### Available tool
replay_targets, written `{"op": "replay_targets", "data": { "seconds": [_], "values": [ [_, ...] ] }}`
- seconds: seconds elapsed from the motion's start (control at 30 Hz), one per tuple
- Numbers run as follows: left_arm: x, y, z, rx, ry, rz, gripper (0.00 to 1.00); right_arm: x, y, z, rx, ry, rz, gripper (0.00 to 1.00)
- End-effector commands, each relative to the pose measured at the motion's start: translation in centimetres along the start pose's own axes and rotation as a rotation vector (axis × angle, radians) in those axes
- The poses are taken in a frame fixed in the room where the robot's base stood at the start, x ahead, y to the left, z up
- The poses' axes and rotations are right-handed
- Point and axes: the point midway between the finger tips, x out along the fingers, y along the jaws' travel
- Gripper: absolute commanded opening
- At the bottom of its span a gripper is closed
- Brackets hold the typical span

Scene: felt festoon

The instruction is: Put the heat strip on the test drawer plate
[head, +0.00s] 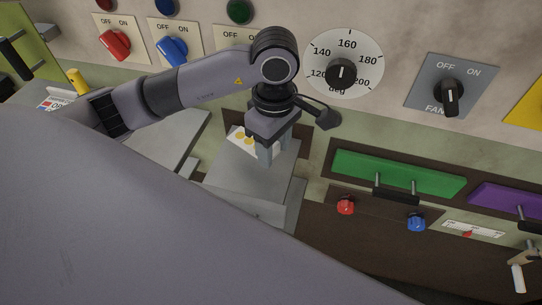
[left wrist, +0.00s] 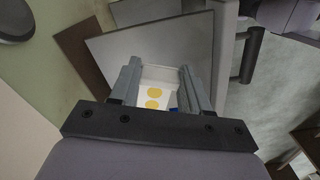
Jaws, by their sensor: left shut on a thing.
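The heat strip (head: 239,134) is a small white strip with yellow dots. My left gripper (head: 268,157) is shut on it, and its fingers point down over the grey test drawer plate (head: 238,175). In the left wrist view the strip (left wrist: 158,76) lies between the two fingers (left wrist: 158,92), and the grey plate (left wrist: 130,48) spreads behind it. I cannot tell whether the strip touches the plate. The gripper hides part of the strip in the head view. My right gripper is not in view.
Behind stands a panel with a numbered dial (head: 342,73), a fan switch (head: 450,96), and red (head: 114,44) and blue (head: 172,50) switches. A green drawer front (head: 385,172) with a black handle is to the right. My own grey body covers the lower left.

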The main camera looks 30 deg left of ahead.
Motion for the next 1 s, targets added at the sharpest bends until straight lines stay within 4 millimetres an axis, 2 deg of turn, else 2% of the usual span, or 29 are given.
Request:
{"op": "replay_targets", "data": {
  "seconds": [0.23, 0.43, 0.8, 0.83, 0.9, 1.0],
  "values": [
    [2.2, 0.0, 0.0, 0.0, 0.0, -0.002, 0.18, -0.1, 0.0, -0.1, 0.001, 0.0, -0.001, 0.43],
    [4.8, 0.0, 0.0, 0.001, 0.0, -0.002, 0.18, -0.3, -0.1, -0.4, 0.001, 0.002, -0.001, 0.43],
    [5.4, 0.1, 0.0, 0.002, 0.0, 0.002, 0.18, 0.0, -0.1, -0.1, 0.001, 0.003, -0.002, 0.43],
    [5.3, 0.1, 0.0, 0.002, 0.0, 0.001, 0.5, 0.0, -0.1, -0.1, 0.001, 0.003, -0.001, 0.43],
    [5.2, 0.0, 0.0, 0.002, 0.0, 0.001, 0.72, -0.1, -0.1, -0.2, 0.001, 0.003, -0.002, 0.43],
    [5.2, 0.0, 0.0, 0.002, 0.0, 0.001, 0.72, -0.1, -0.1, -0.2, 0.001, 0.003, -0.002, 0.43]
  ]
}}
